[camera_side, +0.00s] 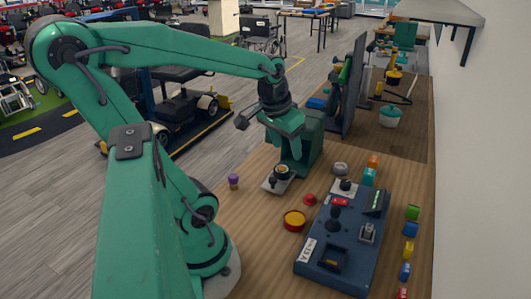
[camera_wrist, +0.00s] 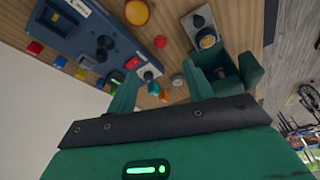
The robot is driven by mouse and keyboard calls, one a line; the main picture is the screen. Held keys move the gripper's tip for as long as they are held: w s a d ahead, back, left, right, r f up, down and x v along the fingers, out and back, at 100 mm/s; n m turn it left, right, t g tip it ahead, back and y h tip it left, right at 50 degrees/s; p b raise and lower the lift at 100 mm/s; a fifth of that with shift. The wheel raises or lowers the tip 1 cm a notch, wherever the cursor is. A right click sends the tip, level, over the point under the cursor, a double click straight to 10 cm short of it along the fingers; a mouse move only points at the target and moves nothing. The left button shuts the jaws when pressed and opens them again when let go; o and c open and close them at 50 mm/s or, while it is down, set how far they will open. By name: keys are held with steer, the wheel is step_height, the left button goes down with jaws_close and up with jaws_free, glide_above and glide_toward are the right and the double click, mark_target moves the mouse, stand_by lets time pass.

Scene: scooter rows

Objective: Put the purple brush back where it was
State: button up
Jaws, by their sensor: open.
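A small upright piece with a purple top and a tan lower part (camera_side: 234,181), which looks like the purple brush, stands at the left edge of the wooden bench in the side view. I cannot make it out in the wrist view. My gripper (camera_side: 285,128) is above the bench, to the right of and higher than the brush, in front of a green block-shaped device. In the wrist view its two green fingers (camera_wrist: 160,75) are spread apart with nothing held between them. The side view does not show the fingertips clearly.
Bare wood lies between brush and dish.

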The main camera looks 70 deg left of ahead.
steer(key=s+d+r+m+t+h, duration=0.1)
steer(key=d+r+m+t, duration=0.1)
steer(key=d, duration=0.9)
steer(key=r+m, duration=0.1)
steer(key=m, duration=0.1)
steer(key=shift+s+m+t, duration=0.15)
steer(key=shift+m+t, duration=0.15)
